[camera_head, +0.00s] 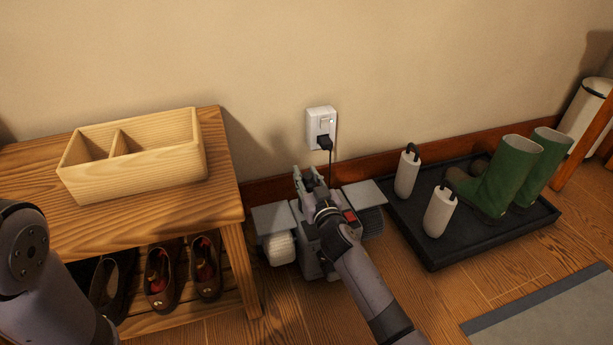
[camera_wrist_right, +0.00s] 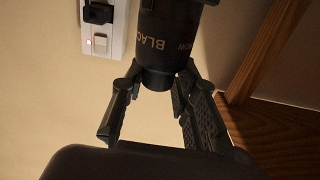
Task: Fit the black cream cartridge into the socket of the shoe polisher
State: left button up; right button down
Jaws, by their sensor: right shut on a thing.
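The shoe polisher (camera_head: 273,217) stands on the floor against the wall, with a pale brush roller (camera_head: 280,248) at its left and a dark one (camera_head: 370,222) at its right. My right gripper (camera_head: 305,178) is over the polisher's middle, and my arm hides much of its body. In the right wrist view, my right gripper (camera_wrist_right: 158,85) is shut on the black cream cartridge (camera_wrist_right: 165,30), a dark cylinder with pale lettering, at its narrower end. The cartridge's far end is cut off by the frame. I cannot make out the socket. My left gripper is out of view.
A wall outlet (camera_head: 320,122) with a black plug is behind the polisher. A wooden bench (camera_head: 222,205) with a divided box (camera_head: 180,165) and shoes below stands left. A black tray (camera_head: 425,252) with green boots (camera_head: 505,175) and white shoe trees lies right.

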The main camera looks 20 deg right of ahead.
jog(key=shift+d, duration=0.35)
jog(key=c, duration=1.5)
grip_release()
jog(key=shift+f, duration=0.1)
jog(key=o, duration=0.3)
jog(key=shift+a, duration=0.15)
jog(key=o, duration=0.6)
jog(key=shift+a, duration=0.1)
